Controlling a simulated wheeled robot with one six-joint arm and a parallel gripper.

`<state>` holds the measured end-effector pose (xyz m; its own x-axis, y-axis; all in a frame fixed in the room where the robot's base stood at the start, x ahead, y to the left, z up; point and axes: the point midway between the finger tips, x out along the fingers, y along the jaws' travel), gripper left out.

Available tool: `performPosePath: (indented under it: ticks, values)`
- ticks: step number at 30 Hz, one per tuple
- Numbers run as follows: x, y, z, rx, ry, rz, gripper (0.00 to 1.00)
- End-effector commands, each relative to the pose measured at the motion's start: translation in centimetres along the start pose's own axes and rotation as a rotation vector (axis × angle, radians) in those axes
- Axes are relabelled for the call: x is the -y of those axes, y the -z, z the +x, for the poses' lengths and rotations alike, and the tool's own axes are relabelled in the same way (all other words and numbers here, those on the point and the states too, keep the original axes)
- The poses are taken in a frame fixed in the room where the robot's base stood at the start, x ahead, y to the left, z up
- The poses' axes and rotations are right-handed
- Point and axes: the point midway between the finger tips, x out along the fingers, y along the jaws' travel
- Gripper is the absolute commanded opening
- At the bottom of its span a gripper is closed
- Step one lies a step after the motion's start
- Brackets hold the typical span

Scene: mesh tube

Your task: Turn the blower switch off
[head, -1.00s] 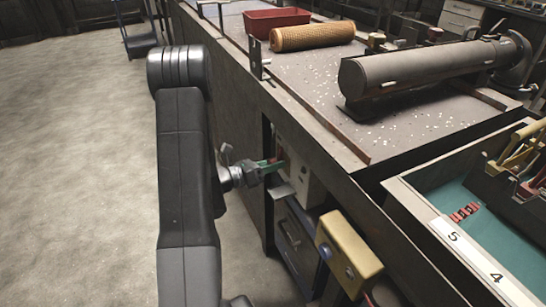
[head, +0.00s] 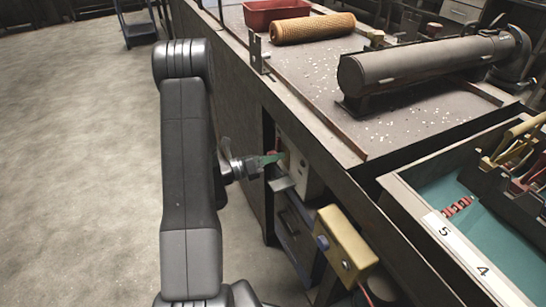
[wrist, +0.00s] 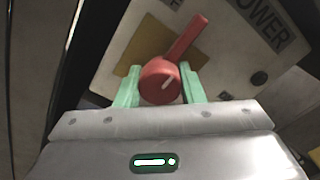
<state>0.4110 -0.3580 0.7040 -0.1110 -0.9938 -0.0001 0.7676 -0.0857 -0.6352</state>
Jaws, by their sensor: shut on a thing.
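The blower switch is a red rotary knob with a lever handle (wrist: 161,80), seen in the wrist view. The switch sits on a pale panel (wrist: 225,55) with a label partly reading "OWER". In the head view my gripper (head: 270,160) reaches to the white box (head: 299,172) under the bench edge; the knob is hidden there.
A yellow box (head: 345,250) with a blue button is mounted just right of the gripper. A grey cylinder (head: 425,72), an orange mesh tube (head: 312,27) and a red tray (head: 275,10) are on the bench. Open floor lies left of my arm.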

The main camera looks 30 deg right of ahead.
Motion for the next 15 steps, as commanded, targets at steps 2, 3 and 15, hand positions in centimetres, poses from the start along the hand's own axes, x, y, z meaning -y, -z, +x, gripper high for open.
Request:
performPosePath:
  ticks: [2, 3, 15]
  values:
    - [-0.02, 0.06, -0.02, 0.0, -0.001, -0.002, 0.47]
    - [-0.02, 0.05, -0.02, 0.0, -0.001, -0.002, 0.55]
    - [-0.06, -0.06, -0.49, 0.001, -0.003, 0.0, 0.57]
